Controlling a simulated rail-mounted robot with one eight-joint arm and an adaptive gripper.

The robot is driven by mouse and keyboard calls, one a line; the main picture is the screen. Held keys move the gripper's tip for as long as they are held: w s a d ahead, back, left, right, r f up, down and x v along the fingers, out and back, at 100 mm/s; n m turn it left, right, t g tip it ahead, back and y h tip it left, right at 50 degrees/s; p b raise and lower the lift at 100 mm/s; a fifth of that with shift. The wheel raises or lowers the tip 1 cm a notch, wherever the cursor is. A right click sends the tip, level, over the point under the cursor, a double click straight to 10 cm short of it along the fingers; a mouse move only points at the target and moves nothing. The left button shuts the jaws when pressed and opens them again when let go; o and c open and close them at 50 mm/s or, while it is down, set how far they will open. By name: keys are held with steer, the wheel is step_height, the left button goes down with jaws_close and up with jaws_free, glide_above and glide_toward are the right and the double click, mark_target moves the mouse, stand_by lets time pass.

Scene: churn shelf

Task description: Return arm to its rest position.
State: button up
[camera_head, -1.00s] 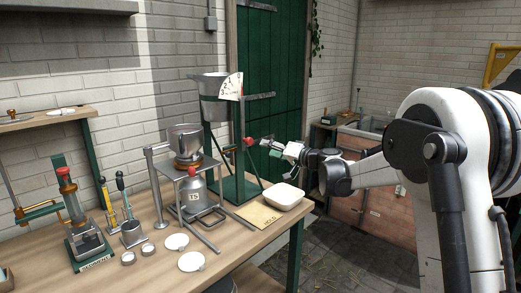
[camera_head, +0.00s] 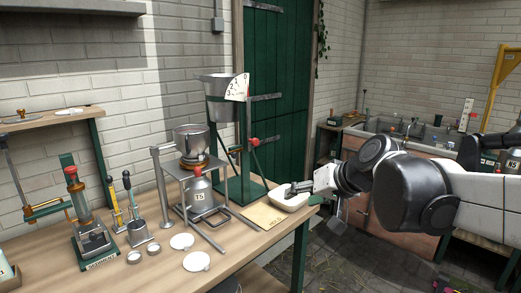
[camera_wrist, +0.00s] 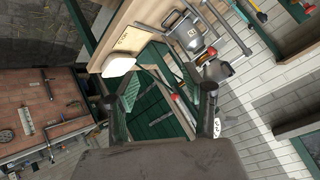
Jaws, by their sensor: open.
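My gripper (camera_head: 301,188) is in front of the white tub (camera_head: 289,203) at the bench's right end in the head view, overlapping its far edge. Whether they touch cannot be told there. In the wrist view my two fingers (camera_wrist: 160,104) are spread apart with nothing between them, and the tub (camera_wrist: 120,66) shows beyond the left finger. My arm (camera_head: 410,190) comes in from the right, bent, with its thick elbow section to the right of the bench.
The bench (camera_head: 130,275) holds a green stand with a hopper (camera_head: 222,88), a T5 can (camera_head: 199,197), a card (camera_head: 262,216), white discs and a press (camera_head: 85,225). A sink (camera_head: 400,130) stands at the back right. Floor shows between the bench and the sink cabinet.

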steer(key=s+d+f+h, duration=0.3)
steer(key=s+d+f, duration=0.2)
steer(key=s, duration=0.5)
steer(key=s+d+f+g+h, duration=0.1)
steer(key=s+d+f, duration=0.3)
steer(key=s, duration=0.7)
steer(key=shift+s+d+f+m+h, duration=0.2)
steer(key=shift+d+f+m+h, duration=0.2)
steer(key=shift+h, duration=0.5)
